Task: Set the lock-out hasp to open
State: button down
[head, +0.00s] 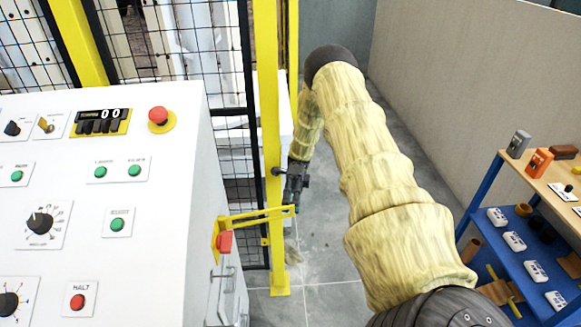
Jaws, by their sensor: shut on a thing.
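A yellow lock-out hasp (258,215) is on the right side of the white control cabinet, its bar sticking out to the right. A red block (225,242) sits at its cabinet end. My gripper (294,202) is at the far end of the bar, reaching down from above, and is shut on the hasp. The fingertips are small and dark here, so the exact contact is hard to see.
The white control cabinet (120,200) with knobs and buttons fills the left. A yellow fence post (270,120) and black mesh stand close behind the hasp. A blue shelf (490,205) with loose parts is at the right. Grey floor (330,270) lies open between.

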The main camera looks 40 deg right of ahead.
jog(key=shift+w, duration=0.15)
jog(key=c, duration=1.3)
grip_release()
jog(key=shift+w+f, duration=0.1)
jog(key=shift+w, duration=0.05)
jog(key=shift+c, duration=0.2)
jog(key=shift+d, duration=0.1)
jog(key=shift+s, duration=0.2)
jog(key=shift+w+f+b, duration=0.1)
jog(key=shift+b, duration=0.3)
jog(key=b, duration=0.3)
jog(key=shift+f+t, duration=0.25)
jog(key=shift+t, duration=0.05)
